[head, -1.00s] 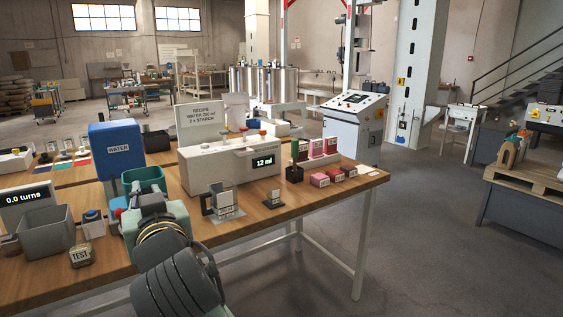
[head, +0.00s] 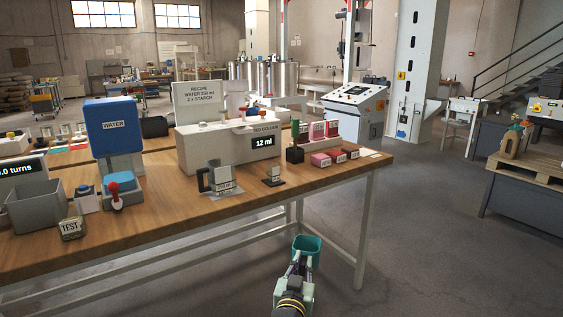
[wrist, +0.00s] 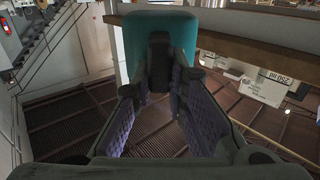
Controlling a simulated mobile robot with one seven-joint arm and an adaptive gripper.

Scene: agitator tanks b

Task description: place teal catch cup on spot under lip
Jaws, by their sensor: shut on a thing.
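The teal catch cup (head: 306,248) is held out over the floor, in front of the table's near edge and below the tabletop in the head view. My gripper (head: 300,265) is shut on it. In the wrist view the cup (wrist: 135,45) fills the top middle, with my gripper (wrist: 160,75) fingers against it. The cup's opening faces up in the head view; its inside looks empty, though it is small. I cannot make out for certain which spot under a lip is meant.
A table leg (head: 366,230) stands right of the cup. Floor (head: 430,240) at right is clear.

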